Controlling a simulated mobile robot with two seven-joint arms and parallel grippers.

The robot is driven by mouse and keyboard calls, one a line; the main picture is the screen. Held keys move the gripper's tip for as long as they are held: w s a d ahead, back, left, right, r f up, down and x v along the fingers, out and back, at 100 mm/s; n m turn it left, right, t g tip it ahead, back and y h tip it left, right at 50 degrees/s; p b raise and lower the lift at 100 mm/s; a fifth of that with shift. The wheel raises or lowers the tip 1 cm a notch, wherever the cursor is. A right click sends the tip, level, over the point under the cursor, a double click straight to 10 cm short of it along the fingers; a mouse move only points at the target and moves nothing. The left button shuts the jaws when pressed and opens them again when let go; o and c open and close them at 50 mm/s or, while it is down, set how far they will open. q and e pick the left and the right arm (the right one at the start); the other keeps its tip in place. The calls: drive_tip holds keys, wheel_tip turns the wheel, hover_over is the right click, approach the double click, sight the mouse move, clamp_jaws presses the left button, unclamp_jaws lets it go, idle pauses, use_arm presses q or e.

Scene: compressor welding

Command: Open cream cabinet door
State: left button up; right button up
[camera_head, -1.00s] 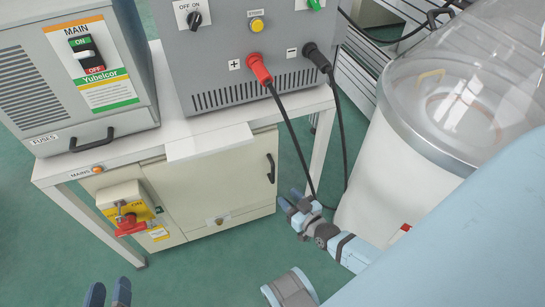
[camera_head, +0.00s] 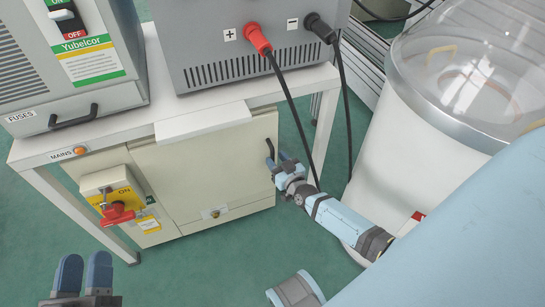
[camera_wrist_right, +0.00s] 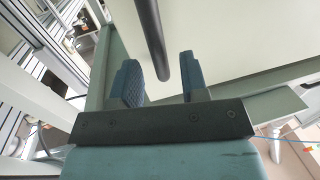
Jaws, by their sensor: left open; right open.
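The cream cabinet door (camera_head: 205,170) is shut, under the white bench. Its dark bar handle (camera_head: 270,149) is upright near the door's right edge. My right gripper (camera_head: 279,164) is open at the lower part of the handle. In the right wrist view the handle (camera_wrist_right: 154,40) comes down between the two blue fingers of the open gripper (camera_wrist_right: 160,82), with gaps on both sides; I cannot tell whether it touches either finger. My left gripper (camera_head: 84,274) is open and empty at the lower left, away from the cabinet.
A red rotary switch (camera_head: 118,214) on a yellow plate sticks out left of the door. A white cylinder with a clear dome (camera_head: 410,150) stands at the right. Green floor is free in front.

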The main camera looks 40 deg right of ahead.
drive_tip(key=shift+w, duration=1.35)
clamp_jaws()
drive_tip(key=shift+s, duration=0.15)
